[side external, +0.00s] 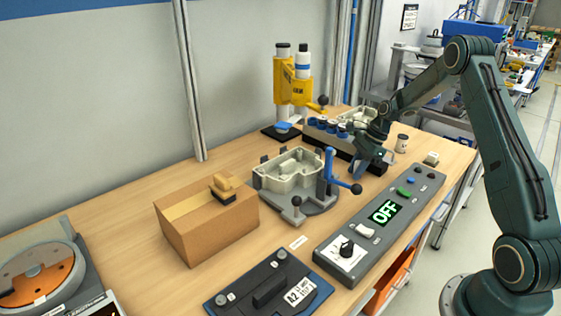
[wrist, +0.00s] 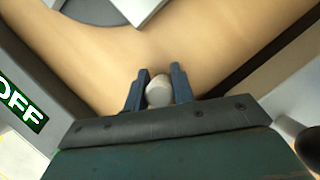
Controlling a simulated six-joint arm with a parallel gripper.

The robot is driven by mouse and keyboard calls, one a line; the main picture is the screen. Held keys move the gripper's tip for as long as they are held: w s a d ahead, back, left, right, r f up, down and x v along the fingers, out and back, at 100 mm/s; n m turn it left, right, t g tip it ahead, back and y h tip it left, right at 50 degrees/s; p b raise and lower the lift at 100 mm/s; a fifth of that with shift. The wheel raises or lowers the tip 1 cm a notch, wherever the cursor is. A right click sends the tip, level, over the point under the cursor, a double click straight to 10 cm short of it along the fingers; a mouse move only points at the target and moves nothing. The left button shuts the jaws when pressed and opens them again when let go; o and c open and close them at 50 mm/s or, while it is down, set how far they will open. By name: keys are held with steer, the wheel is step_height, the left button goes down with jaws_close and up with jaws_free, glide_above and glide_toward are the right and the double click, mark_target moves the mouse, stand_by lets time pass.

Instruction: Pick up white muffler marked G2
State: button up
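A small whitish rounded part (wrist: 159,93) sits between the two fingertips in the wrist view. It looks like the white muffler, but no G2 mark is readable. My gripper (wrist: 159,84) has a blue finger close on each side of the part. I cannot tell whether the fingers press on it or leave a small gap. In the side external view my gripper (side external: 368,166) is low over the bench, at the near side of a dark rack (side external: 340,147). The part is hidden there.
A control box with an OFF display (side external: 383,212) lies close in front of my gripper. A grey fixture with a blue-handled clamp (side external: 328,170) stands to the left. A small white jar (side external: 402,143) is just to the right. A cardboard box (side external: 208,228) stands further left.

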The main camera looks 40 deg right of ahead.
mark_target(358, 161)
steer(key=shift+r, duration=0.1)
steer(key=shift+r, duration=4.95)
steer(key=shift+d, duration=0.1)
